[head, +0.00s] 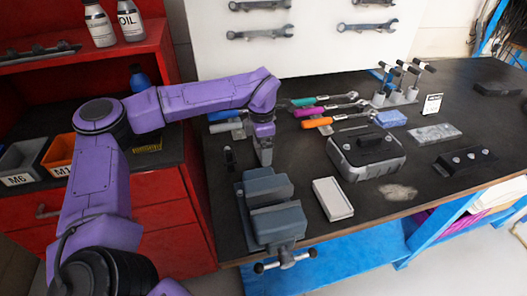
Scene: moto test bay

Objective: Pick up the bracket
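My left gripper (265,160) points down over the left part of the dark bench, just behind the blue-grey vise. Its fingertips look close together, but they are too small to tell whether they are open or shut, or whether anything is between them. I cannot tell for certain which part is the bracket. A flat grey metal plate (435,133) lies on the bench at the right. A black part with several round studs (466,160) lies in front of it. A small dark upright piece (230,158) stands left of the gripper. My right gripper is not in view.
The vise (270,208) stands at the bench's front left. A white box (333,198), a grey case (366,155), colored-handled tools (325,110) and a blue block (391,118) occupy the middle. A red cabinet (165,210) adjoins at left.

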